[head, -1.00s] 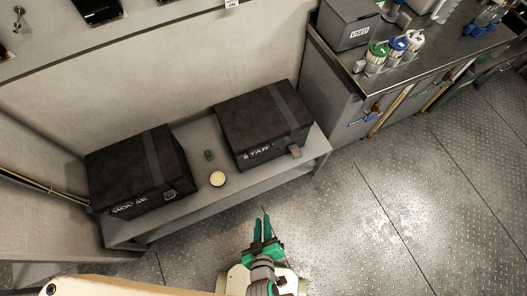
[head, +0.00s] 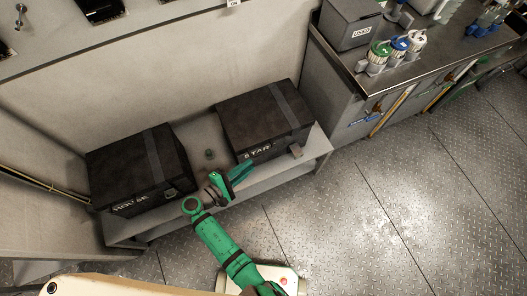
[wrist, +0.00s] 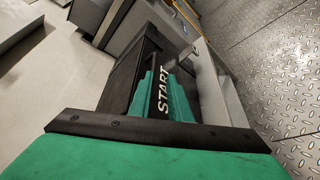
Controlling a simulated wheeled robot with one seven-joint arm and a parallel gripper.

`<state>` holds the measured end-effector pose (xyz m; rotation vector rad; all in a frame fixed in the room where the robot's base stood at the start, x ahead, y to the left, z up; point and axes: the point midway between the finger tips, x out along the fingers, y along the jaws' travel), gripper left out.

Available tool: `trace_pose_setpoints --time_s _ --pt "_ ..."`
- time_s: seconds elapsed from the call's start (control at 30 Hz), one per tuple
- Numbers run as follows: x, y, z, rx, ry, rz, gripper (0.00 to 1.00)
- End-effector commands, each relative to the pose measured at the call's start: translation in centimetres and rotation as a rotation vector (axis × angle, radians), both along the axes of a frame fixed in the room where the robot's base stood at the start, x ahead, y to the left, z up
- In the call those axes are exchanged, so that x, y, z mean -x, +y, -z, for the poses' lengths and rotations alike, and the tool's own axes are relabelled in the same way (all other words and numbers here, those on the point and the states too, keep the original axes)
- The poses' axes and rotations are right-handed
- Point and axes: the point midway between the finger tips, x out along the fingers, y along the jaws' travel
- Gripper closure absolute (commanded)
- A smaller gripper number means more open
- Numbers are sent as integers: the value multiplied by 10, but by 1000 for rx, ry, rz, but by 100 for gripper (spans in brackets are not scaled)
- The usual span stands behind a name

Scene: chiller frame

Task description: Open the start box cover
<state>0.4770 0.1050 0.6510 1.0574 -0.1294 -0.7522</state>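The start box (head: 262,122) is a black box with a dark strap over its top and "START" on its front. It stands on the right part of a low grey shelf, its lid down. A small tab (head: 297,151) hangs at its front right. My gripper (head: 246,171) is in front of the box's lower left front, apart from it in the head view. In the wrist view my green fingers (wrist: 161,100) point at the front of the start box (wrist: 124,75), with the label showing between them. They are apart and empty.
A similar black box marked "HOUSE" (head: 140,168) stands left on the shelf (head: 318,150). A metal counter (head: 385,75) with jars stands at the right. The floor in front is clear.

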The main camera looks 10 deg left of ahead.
Motion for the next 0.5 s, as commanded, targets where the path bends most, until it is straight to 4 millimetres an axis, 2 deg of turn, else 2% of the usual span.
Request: trace_pose_setpoints --time_s 0.03,0.17,0.33,0.5 --pt "-1 6 -5 14 -9 4 83" --pt "-4 8 -9 35 -17 14 83" --pt "-18 -5 -5 34 -18 16 83" --pt "-41 -25 2 33 -17 16 83"
